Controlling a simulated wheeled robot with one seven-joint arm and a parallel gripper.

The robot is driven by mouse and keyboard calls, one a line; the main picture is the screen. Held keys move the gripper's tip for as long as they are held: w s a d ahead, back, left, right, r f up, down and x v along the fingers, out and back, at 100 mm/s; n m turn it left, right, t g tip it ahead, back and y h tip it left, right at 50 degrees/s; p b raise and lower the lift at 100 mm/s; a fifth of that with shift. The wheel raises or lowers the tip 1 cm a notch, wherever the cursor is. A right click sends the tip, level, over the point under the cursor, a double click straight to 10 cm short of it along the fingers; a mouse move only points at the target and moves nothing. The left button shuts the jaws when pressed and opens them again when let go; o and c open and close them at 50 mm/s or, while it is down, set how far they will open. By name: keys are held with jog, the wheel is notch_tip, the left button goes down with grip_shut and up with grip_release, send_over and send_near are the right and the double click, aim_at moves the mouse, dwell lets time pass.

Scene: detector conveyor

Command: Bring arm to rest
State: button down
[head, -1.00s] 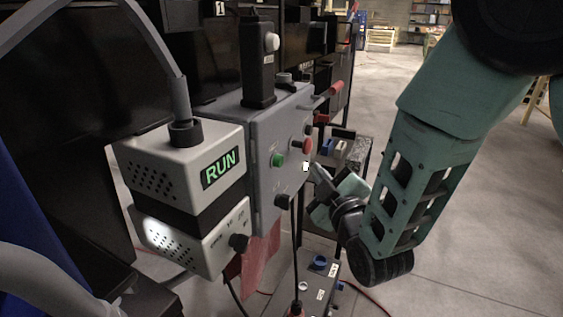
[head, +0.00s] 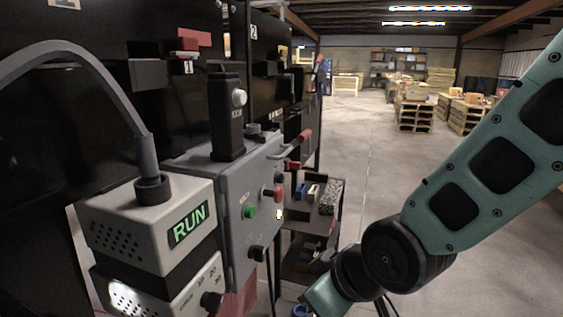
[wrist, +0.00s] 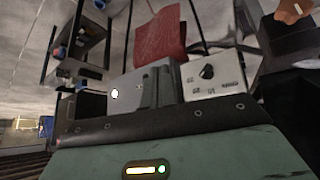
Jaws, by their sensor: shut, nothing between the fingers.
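My gripper shows in the wrist view as two dark fingers (wrist: 158,84) close together, shut, above the teal housing with its lit bar. They appear against the grey control box, apparently with nothing between them; whether they touch it cannot be told. In the head view my folded teal arm comes in from the right, its wrist end low at the bottom edge; the fingertips are hidden or out of frame there. The grey control box (head: 236,185) has a green button (head: 249,212), a red button and a small white light. The detector unit (head: 148,225) beside it reads RUN.
A dark shelf stand (head: 312,225) with small items stands behind the control box, near my wrist. A red cloth (wrist: 160,40) hangs under the box. Black machine panels line the left. Open floor (head: 372,160) lies to the right, with pallets (head: 415,112) far back.

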jog(key=s+d+r+m+g+h, duration=0.1)
jog(key=s+d+g+h, duration=0.15)
jog(key=s+d, duration=0.35)
jog(key=s+d+r+m+g+h, duration=0.1)
jog(key=s+d+r+g+h, duration=0.2)
jog(key=s, duration=0.5)
notch_tip(320, 180, up, 15)
jog(key=y+p, duration=0.1)
jog(key=p, duration=1.6)
jog(key=shift+d, duration=0.2)
